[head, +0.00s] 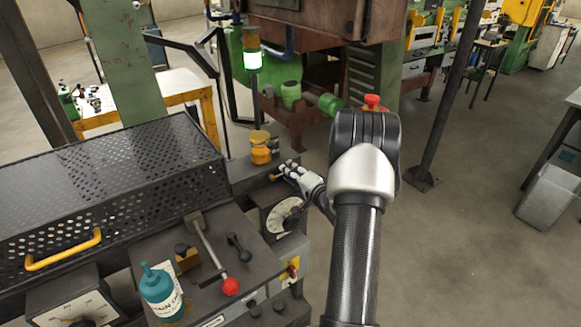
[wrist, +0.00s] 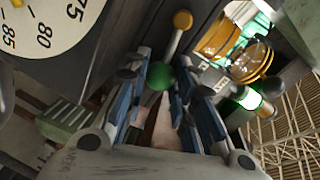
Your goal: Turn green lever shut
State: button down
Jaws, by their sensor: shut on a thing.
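The green lever has a green ball (wrist: 160,76) on a pale rod that runs up to a round yellow-orange hub (wrist: 182,19) in the wrist view. My gripper (wrist: 163,88) has its blue-padded fingers on both sides of the ball and is shut on it. In the head view my gripper (head: 288,170) is at the back right edge of the machine, above a round dial (head: 283,215). There it hides the green ball, and only a small brownish-yellow end shows beside the fingertips.
A red-ball lever (head: 230,286), a teal oil bottle (head: 160,292) and a black mesh guard (head: 100,185) are on the machine to the left. An orange jar (head: 261,148) stands just behind my gripper. A lit green lamp (head: 253,60) is farther back.

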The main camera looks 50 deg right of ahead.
jog(key=shift+f+m, duration=0.2)
jog(key=shift+m, duration=0.1)
dwell(0.4)
jog(key=c, duration=1.3)
grip_release()
jog(key=v, duration=0.8)
